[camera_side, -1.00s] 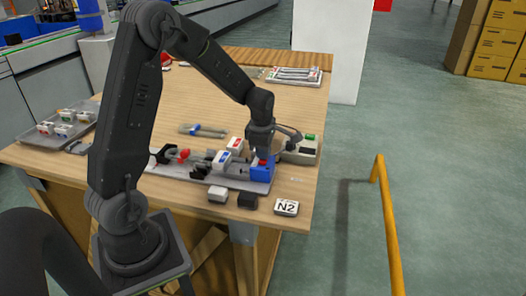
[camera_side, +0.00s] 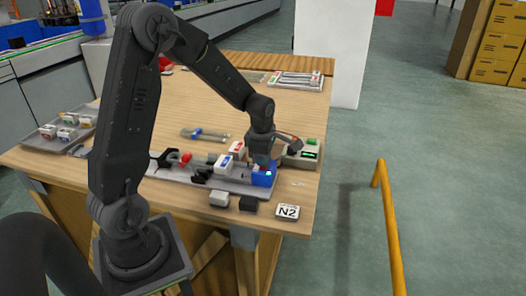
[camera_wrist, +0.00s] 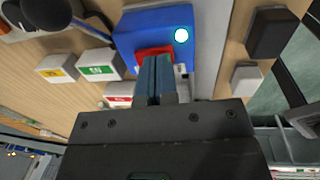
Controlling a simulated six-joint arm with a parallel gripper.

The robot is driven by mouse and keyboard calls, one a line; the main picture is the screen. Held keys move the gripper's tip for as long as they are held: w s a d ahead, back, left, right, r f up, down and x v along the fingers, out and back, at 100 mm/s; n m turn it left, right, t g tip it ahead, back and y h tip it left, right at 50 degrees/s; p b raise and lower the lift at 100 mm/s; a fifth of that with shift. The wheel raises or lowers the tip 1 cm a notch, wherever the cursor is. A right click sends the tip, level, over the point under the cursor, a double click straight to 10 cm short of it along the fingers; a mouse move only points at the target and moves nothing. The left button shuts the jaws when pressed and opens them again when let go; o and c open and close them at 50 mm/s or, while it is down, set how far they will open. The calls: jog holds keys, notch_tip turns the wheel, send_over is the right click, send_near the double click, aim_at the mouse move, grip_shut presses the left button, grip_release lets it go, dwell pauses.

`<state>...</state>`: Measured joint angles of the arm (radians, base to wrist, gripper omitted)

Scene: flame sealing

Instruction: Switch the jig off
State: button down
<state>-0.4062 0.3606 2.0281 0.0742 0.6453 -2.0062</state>
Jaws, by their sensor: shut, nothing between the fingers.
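The jig's blue box (camera_side: 262,180) stands at the right end of the grey rail. It also shows at the top of the wrist view (camera_wrist: 135,27). Its red switch (camera_wrist: 150,52) is partly covered by my fingers. The fingertips are small in the side view (camera_side: 263,162).
A grey instrument (camera_side: 295,160) with a green-lit display stands just behind the box. White labelled blocks (camera_side: 237,149) sit beside the rail. A pale block (camera_side: 219,199), a dark block (camera_side: 249,204) and an N2 block (camera_side: 287,212) lie near the front edge.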

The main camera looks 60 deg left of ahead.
notch_tip(320, 180, up, 14)
jog(key=s+d, duration=0.1)
jog(key=shift+s+f, duration=0.15)
dwell(0.4)
jog(key=shift+w+a, duration=0.3)
jog(key=shift+w, duration=0.45)
jog(key=f, duration=0.9)
jog(key=w+a+f, duration=0.1)
jog(key=f, duration=0.3)
jog(key=shift+a+f, duration=0.1)
jog(key=shift+f, duration=0.25)
